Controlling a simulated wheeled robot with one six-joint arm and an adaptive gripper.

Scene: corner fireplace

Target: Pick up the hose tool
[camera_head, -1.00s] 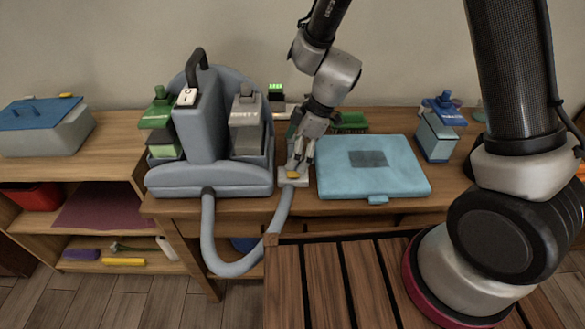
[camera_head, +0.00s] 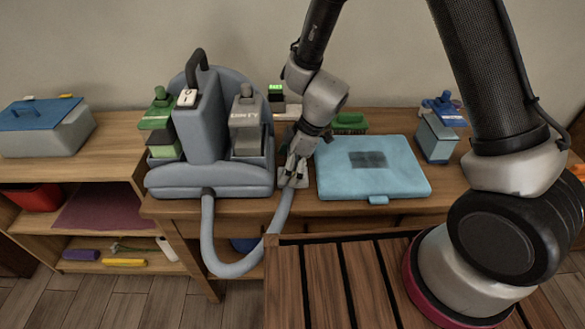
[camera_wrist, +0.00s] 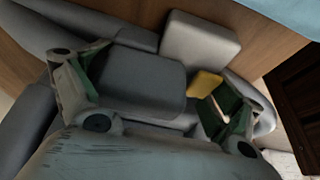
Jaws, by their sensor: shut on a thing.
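The hose tool shows in the wrist view as a grey block (camera_wrist: 145,82) with a yellow piece (camera_wrist: 205,84) beside it. In the head view it is mostly hidden behind my gripper (camera_head: 293,177), at the end of the grey hose (camera_head: 277,222). My gripper points down near the table's front edge. In the wrist view my gripper (camera_wrist: 152,98) has a finger on either side of the grey block and is shut on the hose tool. I cannot tell whether the tool is clear of the surface below it.
The grey cleaning machine (camera_head: 205,179) with bottles stands close on the left. A light blue case (camera_head: 400,184) lies close on the right. A green brush (camera_head: 350,122) and a blue-topped bottle (camera_head: 436,138) stand farther back. The hose loops below the table edge.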

